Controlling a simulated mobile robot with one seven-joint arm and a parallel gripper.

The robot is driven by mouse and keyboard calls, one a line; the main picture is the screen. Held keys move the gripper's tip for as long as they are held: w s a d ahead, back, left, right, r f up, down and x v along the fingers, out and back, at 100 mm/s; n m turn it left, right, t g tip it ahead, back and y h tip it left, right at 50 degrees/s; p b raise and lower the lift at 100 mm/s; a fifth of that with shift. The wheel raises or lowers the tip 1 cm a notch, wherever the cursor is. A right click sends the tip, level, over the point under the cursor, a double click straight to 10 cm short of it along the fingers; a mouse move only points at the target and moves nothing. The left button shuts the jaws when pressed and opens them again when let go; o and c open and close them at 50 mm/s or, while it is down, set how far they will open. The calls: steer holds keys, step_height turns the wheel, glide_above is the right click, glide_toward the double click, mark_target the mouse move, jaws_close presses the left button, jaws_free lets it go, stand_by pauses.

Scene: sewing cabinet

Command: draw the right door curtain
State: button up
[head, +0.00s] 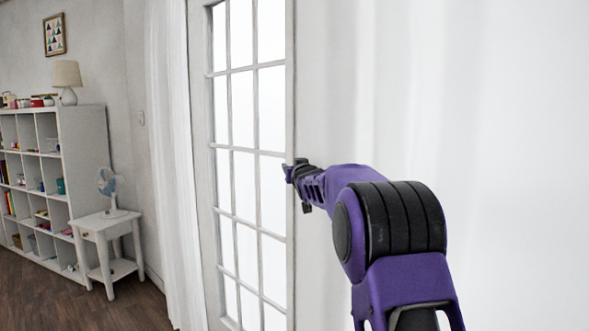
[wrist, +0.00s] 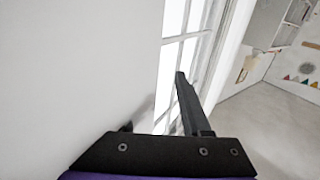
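The right door curtain (head: 490,110) is a broad white cloth filling the right side of the head view, close to the camera, beside the glazed door (head: 245,150). In the wrist view the curtain (wrist: 75,75) fills the left side. My gripper (head: 289,172) is at the curtain's left edge, in front of the door's right frame. In the wrist view one dark finger (wrist: 192,105) shows in full against the panes. Only a stub of the other finger (wrist: 127,127) shows; the white cloth hides the rest. The fingers stand apart, and I cannot tell whether cloth lies between them.
The left curtain (head: 172,150) hangs gathered at the door's left side. Farther left are a white side table (head: 105,222) with a fan (head: 110,187), and a cube shelf (head: 85,150) with a lamp (head: 67,80). The wooden floor (head: 120,305) in front of them is clear.

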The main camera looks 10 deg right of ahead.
steer(key=shift+s+d, duration=0.1)
steer(key=s+b, duration=0.1)
steer(key=s, duration=1.6)
steer(key=shift+s, duration=0.1)
